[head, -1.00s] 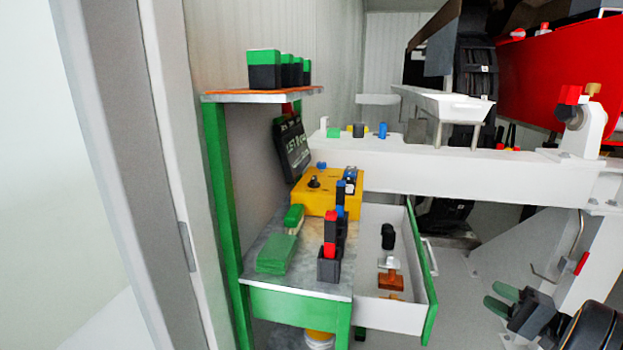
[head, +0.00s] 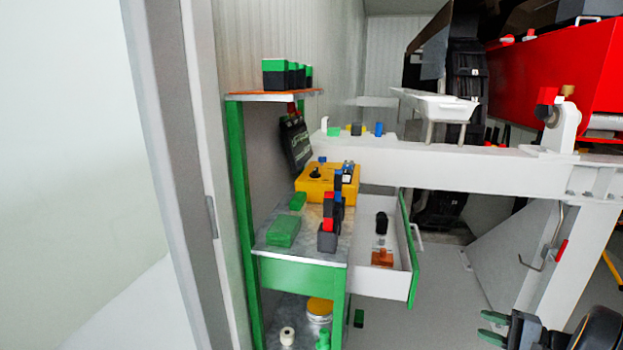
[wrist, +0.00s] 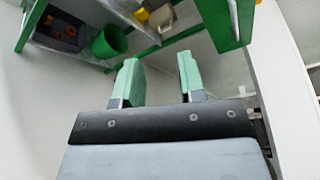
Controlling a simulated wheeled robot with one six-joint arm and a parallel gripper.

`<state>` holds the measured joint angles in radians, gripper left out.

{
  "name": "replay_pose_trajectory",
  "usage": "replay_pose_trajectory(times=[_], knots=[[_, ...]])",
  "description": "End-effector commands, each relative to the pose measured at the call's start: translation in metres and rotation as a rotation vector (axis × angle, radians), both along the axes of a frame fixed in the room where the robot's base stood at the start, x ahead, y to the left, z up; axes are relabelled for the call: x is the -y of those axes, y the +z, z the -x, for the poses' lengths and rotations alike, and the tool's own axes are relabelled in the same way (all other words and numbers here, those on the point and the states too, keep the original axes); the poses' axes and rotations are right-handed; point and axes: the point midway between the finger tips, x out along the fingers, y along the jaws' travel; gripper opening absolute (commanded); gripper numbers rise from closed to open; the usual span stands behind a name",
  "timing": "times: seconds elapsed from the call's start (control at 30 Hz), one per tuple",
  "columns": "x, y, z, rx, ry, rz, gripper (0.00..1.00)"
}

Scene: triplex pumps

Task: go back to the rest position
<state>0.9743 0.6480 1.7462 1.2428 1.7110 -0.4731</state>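My gripper (head: 493,327) is at the lower right of the head view, beside the white frame and apart from the bench. In the wrist view its two green fingers (wrist: 158,75) stand apart with nothing between them. The gripper is open and empty.
A green-framed bench (head: 300,273) stands at centre left with its drawer (head: 411,262) pulled out to the right. A yellow control box (head: 318,183) stands on it. A white beam (head: 440,166) and its leg (head: 548,262) lie to the right. Grey floor (head: 420,325) between bench and gripper is clear.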

Motion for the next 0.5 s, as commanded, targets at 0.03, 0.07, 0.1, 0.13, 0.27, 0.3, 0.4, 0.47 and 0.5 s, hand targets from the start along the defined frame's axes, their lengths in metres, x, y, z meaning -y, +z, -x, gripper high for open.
replay_pose_trajectory(times=[0.03, 0.07, 0.1, 0.13, 0.27, 0.3, 0.4, 0.47, 0.5], knots=[[-0.006, -0.004, 0.005, -0.062, 0.011, 0.024, 0.37], [-0.011, -0.006, 0.008, -0.106, 0.021, 0.042, 0.37], [-0.019, -0.008, 0.011, -0.161, 0.036, 0.073, 0.37], [-0.025, -0.008, 0.015, -0.203, 0.051, 0.098, 0.37], [-0.056, 0.0, 0.031, -0.375, 0.124, 0.247, 0.37], [-0.067, 0.006, 0.037, -0.422, 0.15, 0.308, 0.37], [-0.094, 0.029, 0.054, -0.521, 0.221, 0.493, 0.37], [-0.111, 0.05, 0.066, -0.557, 0.268, 0.637, 0.37], [-0.122, 0.067, 0.074, -0.569, 0.301, 0.741, 0.37]])
